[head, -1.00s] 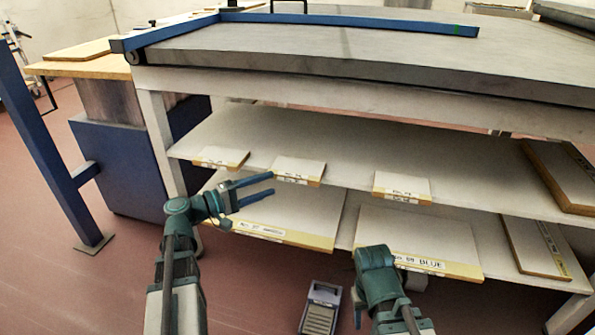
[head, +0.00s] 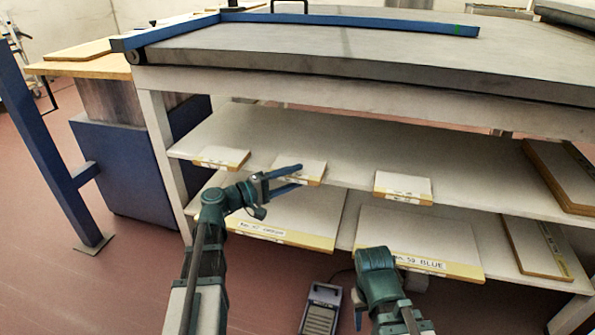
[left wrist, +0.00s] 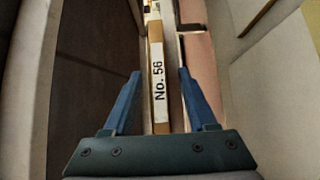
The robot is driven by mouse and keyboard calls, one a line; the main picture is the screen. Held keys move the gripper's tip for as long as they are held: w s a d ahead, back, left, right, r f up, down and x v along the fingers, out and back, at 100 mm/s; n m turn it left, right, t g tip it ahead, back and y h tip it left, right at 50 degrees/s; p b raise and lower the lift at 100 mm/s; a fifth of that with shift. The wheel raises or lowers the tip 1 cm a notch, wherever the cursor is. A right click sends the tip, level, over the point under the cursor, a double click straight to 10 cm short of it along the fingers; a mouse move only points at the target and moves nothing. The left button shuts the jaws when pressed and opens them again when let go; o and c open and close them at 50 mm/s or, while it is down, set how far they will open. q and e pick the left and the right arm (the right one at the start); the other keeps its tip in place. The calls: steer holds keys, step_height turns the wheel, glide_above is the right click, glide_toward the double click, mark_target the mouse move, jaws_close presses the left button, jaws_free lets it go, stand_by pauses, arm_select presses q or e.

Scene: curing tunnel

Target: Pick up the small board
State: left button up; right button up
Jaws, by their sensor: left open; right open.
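Several boards lie on the shelves; three small ones with yellow labelled front edges are on the upper shelf: left (head: 221,157), middle (head: 310,166) and right (head: 403,184). My left gripper (head: 300,177) is open at the front edge of the middle small board, one finger higher than the other. In the left wrist view, a board edge labelled "No. 56" (left wrist: 158,85) lies between the open blue fingers (left wrist: 160,74), with gaps on both sides. Contact is not visible. My right gripper (head: 362,300) is low at the right, its fingers mostly hidden by its own arm.
The lower shelf holds larger boards, one marked "BLUE" (head: 420,235) and another (head: 285,215) left of it. Board stacks (head: 565,170) fill the right end. A grey table top (head: 350,60) overhangs the shelves. A pedal-like box (head: 321,308) stands on the floor.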

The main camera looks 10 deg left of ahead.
arm_select(q)
jaws_close()
steer(key=shift+r, duration=0.1)
arm_select(e)
steer(key=shift+r, duration=0.15)
stand_by(0.4)
